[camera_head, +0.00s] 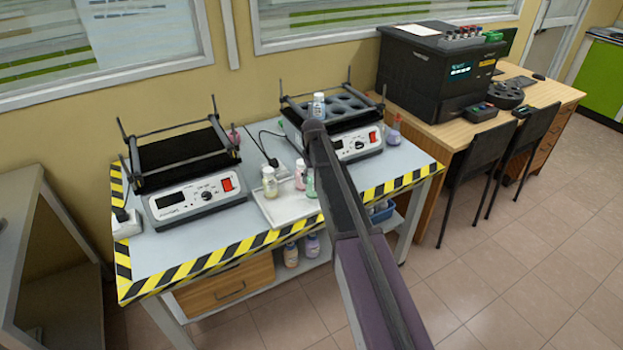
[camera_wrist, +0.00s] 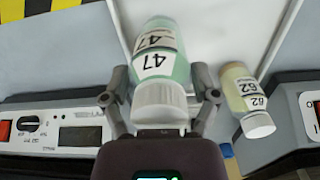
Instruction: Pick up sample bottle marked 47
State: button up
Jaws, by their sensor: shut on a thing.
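The bottle marked 47 (camera_wrist: 158,62), pale green with a white cap, is between the two fingers of my gripper (camera_wrist: 162,85) in the wrist view. The fingers are shut on it near the cap, one on each side. In the head view a green bottle (camera_head: 310,184) shows beside my arm, partly hidden by it; the fingers are hidden there. I cannot tell whether the held bottle touches the white tray (camera_head: 286,215) or hangs above it.
On the tray are a yellowish bottle (camera_head: 269,182) and a pink one (camera_head: 299,175). Two shaker devices (camera_head: 200,195) (camera_head: 360,143) flank the tray; the right one holds a bottle (camera_head: 318,106).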

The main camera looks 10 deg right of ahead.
jog(key=s+r+p, duration=0.1)
jog(key=s+r, duration=0.1)
jog(key=s, duration=1.4)
jog(key=shift+d, duration=0.4)
